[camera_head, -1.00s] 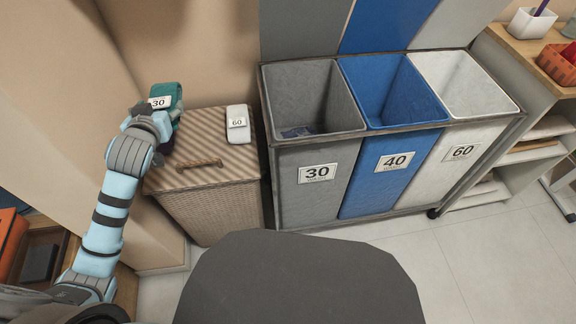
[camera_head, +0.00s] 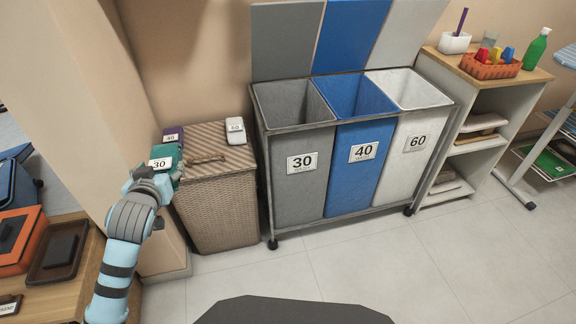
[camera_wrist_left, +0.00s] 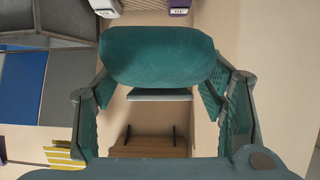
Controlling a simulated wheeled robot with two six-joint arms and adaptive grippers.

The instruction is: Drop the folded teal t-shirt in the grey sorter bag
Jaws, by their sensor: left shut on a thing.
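The folded teal t-shirt (camera_head: 168,153), with a white "30" tag, is held at the left edge of the wicker hamper's lid. My left gripper (camera_head: 152,175) is shut on it. In the left wrist view the teal t-shirt (camera_wrist_left: 158,55) shows as a thick roll between the fingers of the left gripper (camera_wrist_left: 160,88). The grey sorter bag (camera_head: 298,187), marked "30", hangs open at the left of the sorter, to the right of the shirt and apart from it. My right gripper is not in view.
The wicker hamper (camera_head: 218,212) stands between shirt and sorter. A purple folded item (camera_head: 173,131) and a white one (camera_head: 236,137) lie on its lid. Blue (camera_head: 352,185) and white (camera_head: 408,165) bags adjoin the grey one. Floor in front is clear.

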